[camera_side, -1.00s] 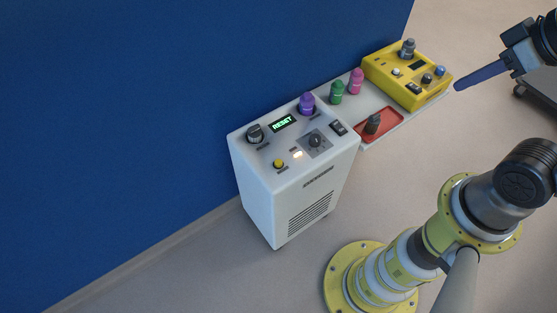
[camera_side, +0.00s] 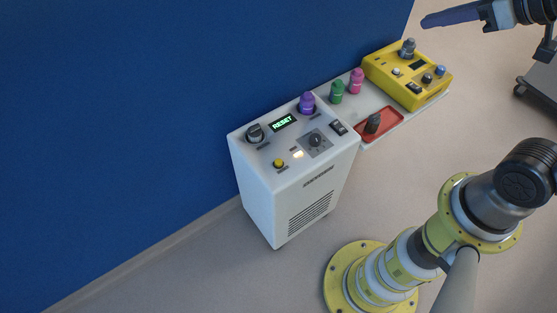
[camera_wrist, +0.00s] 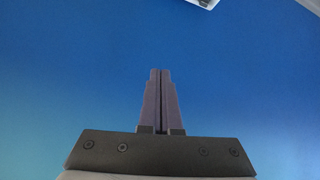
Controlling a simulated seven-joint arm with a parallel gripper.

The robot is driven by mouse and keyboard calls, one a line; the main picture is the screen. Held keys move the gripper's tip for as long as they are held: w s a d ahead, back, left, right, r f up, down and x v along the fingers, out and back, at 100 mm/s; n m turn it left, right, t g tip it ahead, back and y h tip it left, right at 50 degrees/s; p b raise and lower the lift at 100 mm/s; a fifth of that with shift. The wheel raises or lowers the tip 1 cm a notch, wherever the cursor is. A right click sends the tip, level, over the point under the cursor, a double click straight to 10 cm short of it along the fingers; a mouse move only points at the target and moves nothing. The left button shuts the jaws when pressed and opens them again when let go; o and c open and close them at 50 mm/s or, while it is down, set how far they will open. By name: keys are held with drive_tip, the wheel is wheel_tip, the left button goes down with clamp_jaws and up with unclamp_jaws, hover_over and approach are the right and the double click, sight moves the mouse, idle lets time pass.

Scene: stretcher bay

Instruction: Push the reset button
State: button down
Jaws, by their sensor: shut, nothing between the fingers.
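A white cabinet (camera_side: 265,195) stands against the blue wall in the side view. Its top panel has a small display (camera_side: 284,123) reading RESET in green. A small round yellow button (camera_side: 279,163) sits near the panel's front left; its label is too small to read. My gripper (camera_side: 424,22) is at the upper right, above and beyond the yellow box, well apart from the cabinet. Its blue-purple fingers are shut and empty. In the wrist view, the closed fingers (camera_wrist: 160,78) point at a blue surface, and no button shows.
The cabinet top also carries a black knob (camera_side: 255,133), a purple knob (camera_side: 307,103), a dial (camera_side: 316,140), a rocker switch (camera_side: 338,128) and a lit lamp (camera_side: 298,154). A yellow control box (camera_side: 418,92), green (camera_side: 337,91) and pink (camera_side: 356,80) pieces and a red tray (camera_side: 393,123) stand right.

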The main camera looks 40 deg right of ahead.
drive_tip(key=w+a+n+t, duration=0.2)
drive_tip(key=w+a+n, duration=0.1)
drive_tip(key=w, duration=0.9)
drive_tip(key=w+a+f+n+y, duration=0.1)
drive_tip(key=w+a+f, duration=0.1)
drive_tip(key=w+f, duration=0.25)
drive_tip(key=w+a+f+n, duration=0.1)
drive_tip(key=w+a+f, duration=0.2)
drive_tip(key=w, duration=0.2)
drive_tip(key=n+g, duration=0.3)
drive_tip(key=n, duration=0.1)
hover_over(282, 166)
wheel_tip(282, 166, down, 29)
drive_tip(key=shift+f, duration=0.15)
drive_tip(key=shift+f, duration=4.4)
